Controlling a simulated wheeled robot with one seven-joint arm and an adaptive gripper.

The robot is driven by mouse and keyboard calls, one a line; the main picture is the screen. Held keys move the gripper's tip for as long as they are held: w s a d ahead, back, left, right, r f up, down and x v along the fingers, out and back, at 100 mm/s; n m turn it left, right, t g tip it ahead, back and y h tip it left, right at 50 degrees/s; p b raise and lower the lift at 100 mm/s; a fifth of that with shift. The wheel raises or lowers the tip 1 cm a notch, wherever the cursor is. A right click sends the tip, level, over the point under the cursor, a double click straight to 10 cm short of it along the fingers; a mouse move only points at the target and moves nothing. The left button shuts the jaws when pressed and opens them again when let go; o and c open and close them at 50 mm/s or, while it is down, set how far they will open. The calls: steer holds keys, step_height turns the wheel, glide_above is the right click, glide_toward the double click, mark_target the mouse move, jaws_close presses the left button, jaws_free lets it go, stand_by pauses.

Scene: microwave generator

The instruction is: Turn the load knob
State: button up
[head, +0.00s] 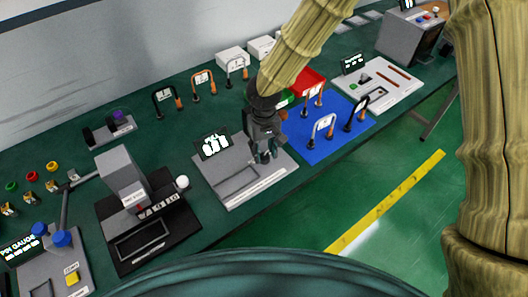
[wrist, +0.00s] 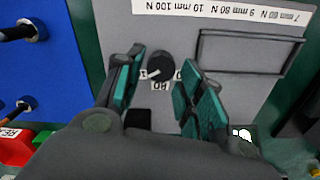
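The load knob (wrist: 160,66) is a round black dial with a pale pointer mark, on a light grey panel (wrist: 223,22). White number labels sit around it; one seems to read 60. My gripper (wrist: 163,75) is open, with one teal-padded finger on each side of the knob in the wrist view. I cannot tell whether either finger touches it. In the head view my gripper (head: 265,157) points down over the right part of the grey panel (head: 225,192) and hides the knob.
A black display (head: 212,145) stands at the panel's back edge. A blue mat (head: 335,136) with several handled gauges lies to the right. A black-based machine (head: 140,215) with a white ball lever stands to the left. A printed strip (wrist: 220,12) lists millimetres and newtons.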

steer(key=shift+f, duration=1.1)
steer(key=c, duration=0.7)
steer(key=shift+c, duration=0.2)
steer(key=shift+n, duration=0.3)
steer(key=n+p, duration=0.2)
steer(key=n, duration=0.3)
steer(key=shift+r, duration=0.15)
steer(key=n+p, duration=0.2)
steer(key=n, duration=0.4)
